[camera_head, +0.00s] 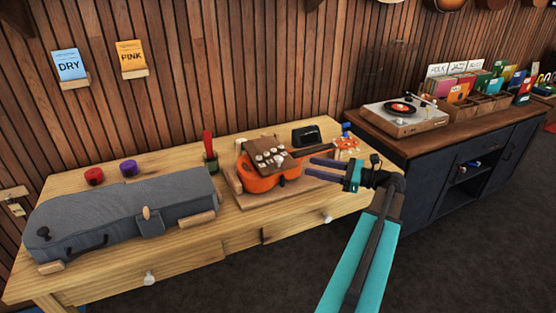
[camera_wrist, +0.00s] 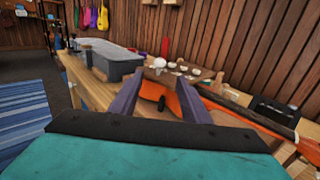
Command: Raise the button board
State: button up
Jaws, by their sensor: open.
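The button board (camera_head: 268,152) is a brown panel with several pale round knobs. It lies tilted over the body of an orange ukulele (camera_head: 262,182) on a wooden base on the workbench. In the wrist view the board (camera_wrist: 188,77) shows ahead, just beyond the fingertips, partly hidden by them. My gripper (camera_head: 311,166) is open and empty, to the right of the board and ukulele body, by the neck. Its two purple fingers (camera_wrist: 158,86) point towards the ukulele.
A grey case (camera_head: 125,215) fills the bench's left side. Red and purple round items (camera_head: 94,176), a green cup with a red item (camera_head: 210,160) and a small black device (camera_head: 306,134) stand behind. A dark cabinet (camera_head: 450,185) with a turntable (camera_head: 402,112) stands at right.

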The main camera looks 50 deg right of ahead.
aim_at(279, 157)
jog(key=p+x, duration=0.2)
jog(key=x, duration=1.1)
jog(key=shift+w+a, duration=0.1)
jog(key=shift+w, duration=0.1)
grip_shut()
